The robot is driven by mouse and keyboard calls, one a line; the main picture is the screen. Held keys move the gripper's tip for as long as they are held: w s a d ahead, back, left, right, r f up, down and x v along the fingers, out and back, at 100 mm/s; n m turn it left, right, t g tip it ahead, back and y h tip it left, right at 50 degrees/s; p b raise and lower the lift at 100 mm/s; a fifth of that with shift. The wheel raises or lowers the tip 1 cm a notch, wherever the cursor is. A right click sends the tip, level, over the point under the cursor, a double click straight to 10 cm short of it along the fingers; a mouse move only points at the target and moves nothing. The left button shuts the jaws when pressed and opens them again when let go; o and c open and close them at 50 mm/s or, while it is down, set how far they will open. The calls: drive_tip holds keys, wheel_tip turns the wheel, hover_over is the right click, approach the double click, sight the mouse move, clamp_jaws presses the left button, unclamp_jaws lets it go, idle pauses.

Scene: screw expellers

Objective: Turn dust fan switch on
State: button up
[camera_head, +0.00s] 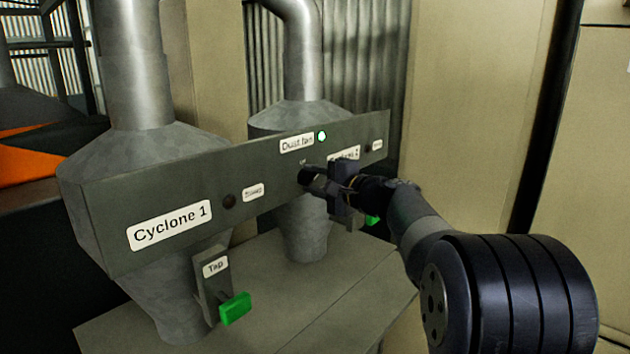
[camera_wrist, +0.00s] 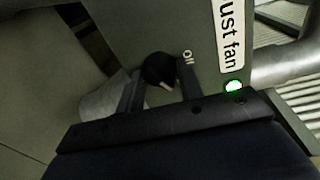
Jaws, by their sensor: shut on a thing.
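The dust fan switch is a round black knob (camera_wrist: 157,70) with a pale pointer mark, on a grey panel under the "Dust fan" label (camera_head: 297,143). My gripper (camera_head: 316,182) reaches it from the right in the head view. In the wrist view my gripper (camera_wrist: 161,84) has one finger on each side of the knob and is shut on it. A small position label (camera_wrist: 188,57) stands beside the knob; I cannot read it surely. The round lamp (camera_head: 321,136) beside the "Dust fan" label is lit whitish green. In the head view the knob is partly hidden by my gripper.
The grey panel (camera_head: 105,195) spans two metal cyclones, one at left (camera_head: 150,160) and one behind. It carries a "Cyclone 1" label (camera_head: 170,225) and a dark round lamp (camera_head: 229,201). A green tap handle (camera_head: 235,309) sticks out below. A beige wall (camera_head: 475,110) stands at right.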

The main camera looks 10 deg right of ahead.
drive_tip(key=o, duration=1)
drive_tip(key=shift+s, duration=0.1)
drive_tip(key=b+v, duration=0.2)
drive_tip(key=v, duration=0.8)
drive_tip(key=shift+s+d+b, duration=0.15)
drive_tip(key=shift+s+b, duration=0.1)
drive_tip(key=shift+b, duration=0.15)
drive_tip(key=p+x, duration=0.2)
drive_tip(key=x, duration=0.9)
drive_tip(key=shift+d+p, duration=0.1)
drive_tip(key=shift+p, duration=0.3)
drive_tip(key=shift+s, duration=0.1)
